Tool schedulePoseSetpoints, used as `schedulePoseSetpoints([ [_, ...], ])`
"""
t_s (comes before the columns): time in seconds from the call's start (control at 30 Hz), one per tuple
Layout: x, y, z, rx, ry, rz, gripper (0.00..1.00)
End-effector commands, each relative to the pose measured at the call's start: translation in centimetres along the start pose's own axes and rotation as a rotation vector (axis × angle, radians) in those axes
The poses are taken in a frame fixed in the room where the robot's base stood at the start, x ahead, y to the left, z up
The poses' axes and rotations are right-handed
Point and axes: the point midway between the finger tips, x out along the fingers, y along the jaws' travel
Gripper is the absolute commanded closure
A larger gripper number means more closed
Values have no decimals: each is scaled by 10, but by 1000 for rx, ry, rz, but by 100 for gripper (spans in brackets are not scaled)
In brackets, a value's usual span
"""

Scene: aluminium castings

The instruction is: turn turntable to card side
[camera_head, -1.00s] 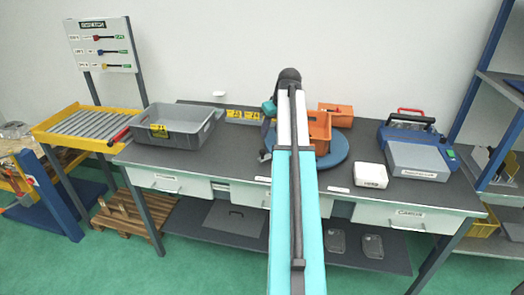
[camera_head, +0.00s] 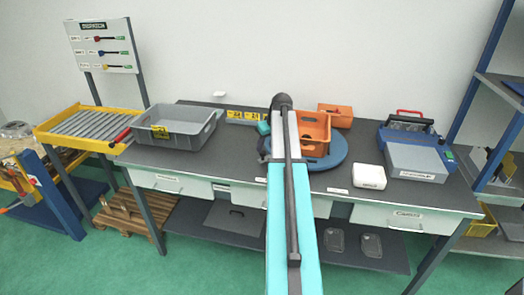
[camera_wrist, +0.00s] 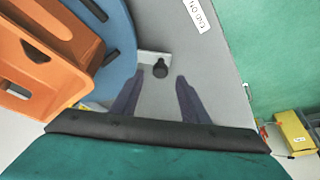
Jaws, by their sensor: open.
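The turntable is a blue disc (camera_head: 335,152) on the grey bench, and it also shows in the wrist view (camera_wrist: 122,68). An orange bin (camera_head: 315,130) stands on it, and in the wrist view the bin (camera_wrist: 40,70) is at the left. A black knob (camera_wrist: 160,69) on a pale bracket (camera_wrist: 147,57) is at the disc's edge. My gripper (camera_wrist: 158,90) is open, its fingers pointing toward the knob, which appears between and just ahead of the tips. No contact shows.
A label (camera_wrist: 194,14) lies along the bench edge, partly cut off. A white box (camera_head: 369,177) and a blue-grey machine (camera_head: 415,158) stand to the right. Another orange bin (camera_head: 338,116) is behind.

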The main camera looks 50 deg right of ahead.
Motion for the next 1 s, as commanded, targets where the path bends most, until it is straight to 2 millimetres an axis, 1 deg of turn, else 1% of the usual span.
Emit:
schedulePoseSetpoints([
  [0.2,22,0,-1,0,-1,-1,59],
  [0.4,38,0,-1,0,-1,-1,59],
  [0.6,44,0,-1,-1,1,0,59],
  [0.87,44,0,0,0,1,0,59],
  [1.0,44,0,0,0,1,0,83],
])
